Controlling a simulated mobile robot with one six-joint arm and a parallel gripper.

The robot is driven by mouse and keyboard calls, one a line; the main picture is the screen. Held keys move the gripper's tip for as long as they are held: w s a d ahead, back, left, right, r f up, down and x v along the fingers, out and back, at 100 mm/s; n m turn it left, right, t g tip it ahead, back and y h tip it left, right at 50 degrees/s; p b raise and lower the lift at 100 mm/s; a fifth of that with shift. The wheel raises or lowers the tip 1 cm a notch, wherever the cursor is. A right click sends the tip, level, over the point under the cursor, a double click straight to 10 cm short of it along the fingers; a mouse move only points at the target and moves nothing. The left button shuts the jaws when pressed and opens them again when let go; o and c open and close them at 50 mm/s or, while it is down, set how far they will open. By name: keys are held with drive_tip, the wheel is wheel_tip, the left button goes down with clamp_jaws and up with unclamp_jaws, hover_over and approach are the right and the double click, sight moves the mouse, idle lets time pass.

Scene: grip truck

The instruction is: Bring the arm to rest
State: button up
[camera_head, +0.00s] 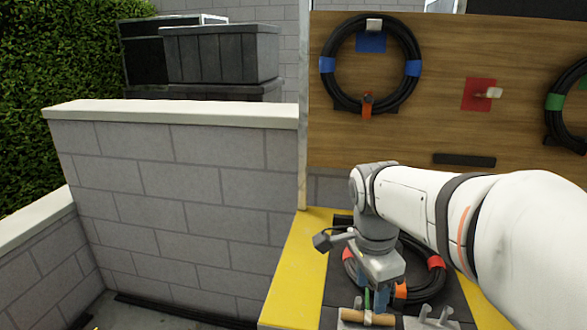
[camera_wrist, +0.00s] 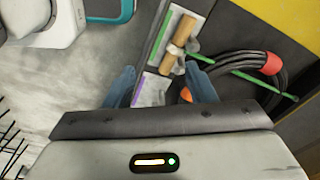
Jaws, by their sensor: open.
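My arm reaches in from the right of the head view and bends down at the wrist. My gripper (camera_head: 373,302) points down over the front part of a dark work surface with a yellow edge (camera_head: 296,268). In the wrist view my gripper (camera_wrist: 161,82) shows two blue fingers spread apart, and I see nothing held between them. A black cable coil with red tape (camera_head: 435,263) lies on the surface behind and beside the gripper, partly hidden by it. A wooden-handled tool (camera_head: 352,315) lies just in front of the gripper; its height below the fingers is hard to judge.
A wooden board (camera_head: 440,125) stands behind, bearing a blue-taped coil (camera_head: 327,85), a red patch with an empty-looking peg (camera_head: 488,93) and a green-taped coil (camera_head: 556,101). A grey block wall (camera_head: 180,185) is at the left. Metal hooks (camera_head: 435,316) stand near the gripper.

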drive_tip(key=s+a+r+n+t+y+p, duration=0.1)
drive_tip(key=s+n+p, duration=0.5)
drive_tip(key=n, duration=0.9)
drive_tip(key=shift+s+a+r+n+t, duration=0.2)
drive_tip(key=shift+s+r+n+t, duration=0.1)
drive_tip(key=shift+s+r+t, duration=0.4)
drive_tip(key=shift+s+f, duration=0.1)
